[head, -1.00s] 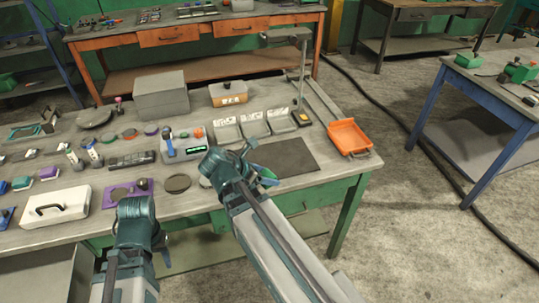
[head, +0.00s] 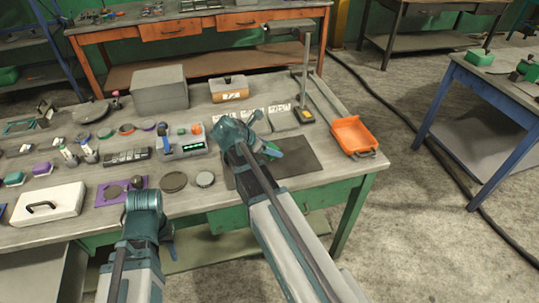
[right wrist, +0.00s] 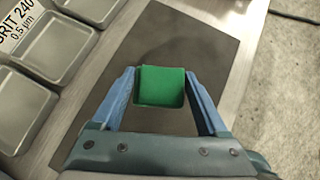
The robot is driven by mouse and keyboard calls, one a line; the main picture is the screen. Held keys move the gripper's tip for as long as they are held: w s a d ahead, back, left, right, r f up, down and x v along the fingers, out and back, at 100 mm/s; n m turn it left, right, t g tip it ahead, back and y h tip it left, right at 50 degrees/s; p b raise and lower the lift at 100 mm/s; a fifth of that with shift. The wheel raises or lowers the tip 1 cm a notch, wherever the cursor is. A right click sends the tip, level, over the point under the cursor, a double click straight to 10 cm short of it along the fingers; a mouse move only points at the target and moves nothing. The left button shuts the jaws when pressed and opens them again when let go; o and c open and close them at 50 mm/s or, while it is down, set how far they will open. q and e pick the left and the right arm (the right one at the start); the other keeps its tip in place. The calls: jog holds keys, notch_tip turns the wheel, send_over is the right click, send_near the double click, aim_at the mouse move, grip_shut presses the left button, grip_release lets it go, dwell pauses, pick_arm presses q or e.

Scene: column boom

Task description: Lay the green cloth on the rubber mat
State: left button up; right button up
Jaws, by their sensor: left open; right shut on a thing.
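The green cloth (right wrist: 160,86) is a small folded square between the blue fingers of my right gripper (right wrist: 160,95) in the right wrist view. The dark rubber mat (right wrist: 190,45) lies below it. In the head view the mat (head: 298,160) lies flat near the table's right front, and my right gripper (head: 268,148) is above it, shut on the cloth. The arm hides the cloth there. I cannot tell how high the cloth is above the mat. My left gripper (head: 168,240) is open in front of the table's front edge, partly hidden by its own arm.
Metal trays (right wrist: 60,50) stand just behind the mat. An orange tray (head: 353,134) is at the table's right edge.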

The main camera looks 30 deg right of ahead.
notch_tip(320, 180, down, 2)
jog(key=shift+f+b, duration=0.25)
jog(key=shift+b, duration=0.6)
jog(key=shift+f, duration=0.15)
jog(key=o, duration=1.2)
jog(key=shift+o, duration=0.2)
